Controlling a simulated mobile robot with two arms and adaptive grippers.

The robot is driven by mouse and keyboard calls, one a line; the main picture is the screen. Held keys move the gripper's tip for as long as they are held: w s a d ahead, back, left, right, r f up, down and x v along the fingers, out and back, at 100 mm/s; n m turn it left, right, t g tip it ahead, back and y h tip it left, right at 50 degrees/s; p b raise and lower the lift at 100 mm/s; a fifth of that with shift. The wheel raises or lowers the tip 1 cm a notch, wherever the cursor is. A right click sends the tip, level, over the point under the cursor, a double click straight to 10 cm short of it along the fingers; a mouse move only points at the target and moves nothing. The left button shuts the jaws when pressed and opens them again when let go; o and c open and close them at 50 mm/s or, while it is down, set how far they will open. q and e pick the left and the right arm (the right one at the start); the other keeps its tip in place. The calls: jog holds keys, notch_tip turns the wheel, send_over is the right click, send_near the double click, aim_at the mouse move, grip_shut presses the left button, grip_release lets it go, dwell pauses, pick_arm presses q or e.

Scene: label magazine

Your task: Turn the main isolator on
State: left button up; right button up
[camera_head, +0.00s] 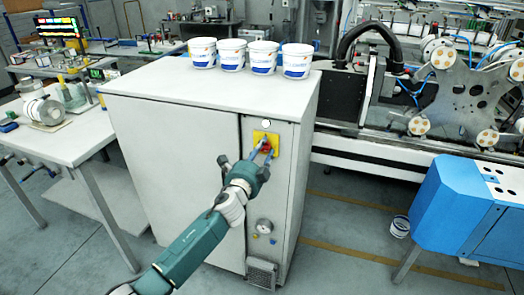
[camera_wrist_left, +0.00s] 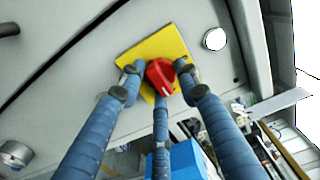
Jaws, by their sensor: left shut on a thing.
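The main isolator is a red rotary knob (camera_wrist_left: 161,77) on a yellow square plate (camera_wrist_left: 173,45), on the front of a white cabinet. In the head view the yellow plate (camera_head: 259,136) shows near the cabinet's upper right, with the knob partly hidden by my fingers. My left gripper (camera_head: 263,152) reaches it from below left. In the left wrist view its blue-grey fingers (camera_wrist_left: 163,85) are closed around the knob, two at the sides and one below. A pale mark shows on the knob's lower edge. My right gripper is not in view.
The white cabinet (camera_head: 170,130) carries several white tubs (camera_head: 248,57) on top. A round white lamp (camera_wrist_left: 215,39) sits beside the plate, and a gauge (camera_head: 264,226) lower down. A table (camera_head: 60,140) stands at left, a blue machine (camera_head: 465,210) at right. Floor between is mostly clear.

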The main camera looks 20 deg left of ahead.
pick_arm(q)
jog(key=shift+d+r, duration=0.25)
jog(key=shift+r, duration=0.05)
jog(key=o, duration=1.1)
jog(key=shift+o, duration=0.3)
jog(key=shift+d+f, duration=0.1)
jog(key=shift+d, duration=0.05)
jog(key=shift+s+a+f, duration=0.15)
jog(key=shift+s+a, duration=0.05)
jog(key=shift+s, duration=0.2)
jog(key=s, duration=1.1)
